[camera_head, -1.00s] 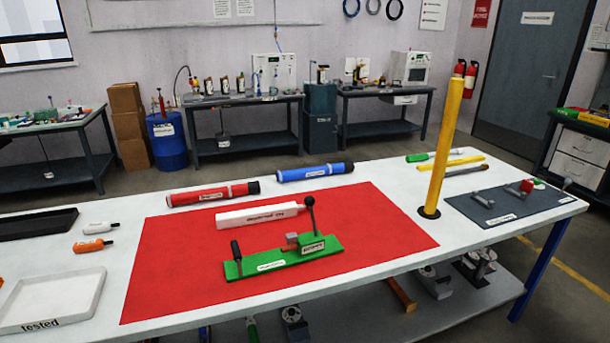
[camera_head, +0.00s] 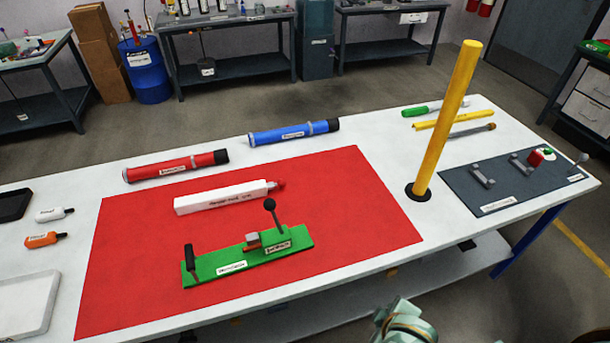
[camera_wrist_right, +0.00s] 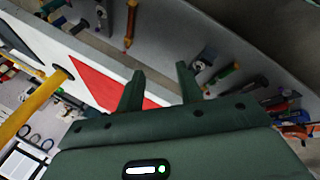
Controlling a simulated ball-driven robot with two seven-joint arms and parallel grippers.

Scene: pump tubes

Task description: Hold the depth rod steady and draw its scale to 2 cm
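A long white bar (camera_head: 226,197) with a small label and a reddish right end lies on the red mat (camera_head: 340,190); it may be the depth rod, but its label and any scale are too small to read. In front of it on the mat is a green base (camera_head: 222,268) with a black handle at the left and a black-knobbed lever at the right. My right gripper (camera_wrist_right: 160,76) is open and empty in the right wrist view, with its fingers apart. A part of my right arm shows at the bottom of the head view. My left gripper is not in view.
A tall yellow tube (camera_head: 446,120) stands upright right of the mat. A red tube (camera_head: 175,167) and a blue tube (camera_head: 293,133) lie behind it. A dark grey mat (camera_head: 470,190) holds clamps at the right. A white tray (camera_head: 25,300) is at the left.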

